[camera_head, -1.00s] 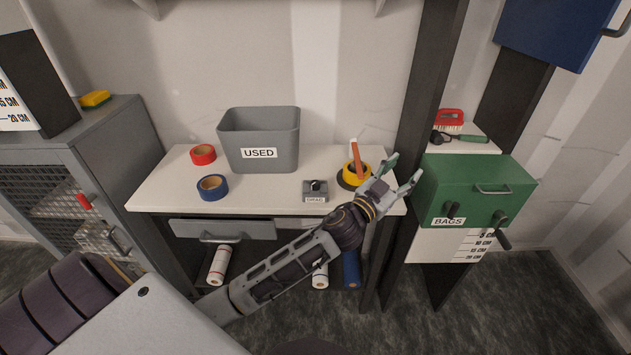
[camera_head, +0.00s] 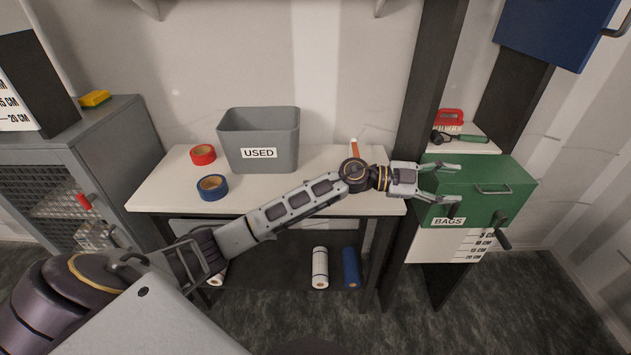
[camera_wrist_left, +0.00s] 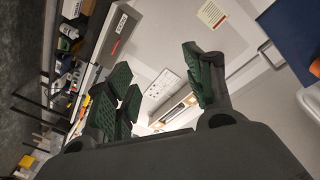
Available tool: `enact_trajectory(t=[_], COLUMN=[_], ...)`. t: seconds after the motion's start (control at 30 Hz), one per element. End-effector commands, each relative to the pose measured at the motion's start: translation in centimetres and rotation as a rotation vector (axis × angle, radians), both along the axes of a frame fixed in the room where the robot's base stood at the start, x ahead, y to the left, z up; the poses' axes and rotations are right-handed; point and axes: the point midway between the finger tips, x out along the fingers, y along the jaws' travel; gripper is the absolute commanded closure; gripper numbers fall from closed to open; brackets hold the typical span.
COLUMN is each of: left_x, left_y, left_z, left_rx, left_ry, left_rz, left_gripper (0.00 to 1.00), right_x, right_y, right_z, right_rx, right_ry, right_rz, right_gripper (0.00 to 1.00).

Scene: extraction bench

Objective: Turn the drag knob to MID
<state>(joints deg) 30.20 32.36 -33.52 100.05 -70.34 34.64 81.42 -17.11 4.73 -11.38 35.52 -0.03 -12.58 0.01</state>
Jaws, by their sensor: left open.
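The small grey drag knob unit is hidden behind my left arm in the head view. My left forearm lies across the front of the white bench (camera_head: 165,195), over the spot where the unit stood. My left gripper (camera_head: 453,187) is open and empty, beyond the bench's right edge and in front of the green BAGS box (camera_head: 480,180). I cannot tell whether it touches the box. In the left wrist view the gripper's dark green finger pads (camera_wrist_left: 160,90) are spread apart with nothing between them. My right gripper is not in view.
On the bench are a grey USED bin (camera_head: 260,140), red tape (camera_head: 203,155) and blue tape (camera_head: 212,188). An orange and white stick (camera_head: 354,147) shows behind my wrist. A dark post (camera_head: 420,90) stands right of the bench.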

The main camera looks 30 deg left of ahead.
Motion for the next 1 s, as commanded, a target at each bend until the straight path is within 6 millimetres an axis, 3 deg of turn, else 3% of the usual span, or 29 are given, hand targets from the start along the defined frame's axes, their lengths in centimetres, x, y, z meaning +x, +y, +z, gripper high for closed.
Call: enact_trajectory(t=[0.27, 0.47, 0.77, 1.0], left_x=[1.0, 2.0, 3.5, 4.0], left_y=[2.5, 6.1, 14.5, 23.0], left_z=[-3.4, -5.7, -7.8, -7.6], left_rx=[0.264, 0.464, 0.755, 0.963], left_ry=[0.105, 0.218, 0.435, 0.642], left_rz=[-0.094, -0.107, -0.034, 0.103], left_gripper=[0.47, 0.47, 0.47, 0.47], right_x=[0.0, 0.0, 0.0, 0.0], right_y=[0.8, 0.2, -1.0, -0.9], right_z=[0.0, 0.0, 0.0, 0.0], right_rx=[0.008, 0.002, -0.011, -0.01], right_ry=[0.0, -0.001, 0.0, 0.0], right_rz=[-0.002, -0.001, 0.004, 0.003], right_gripper=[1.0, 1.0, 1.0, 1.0])
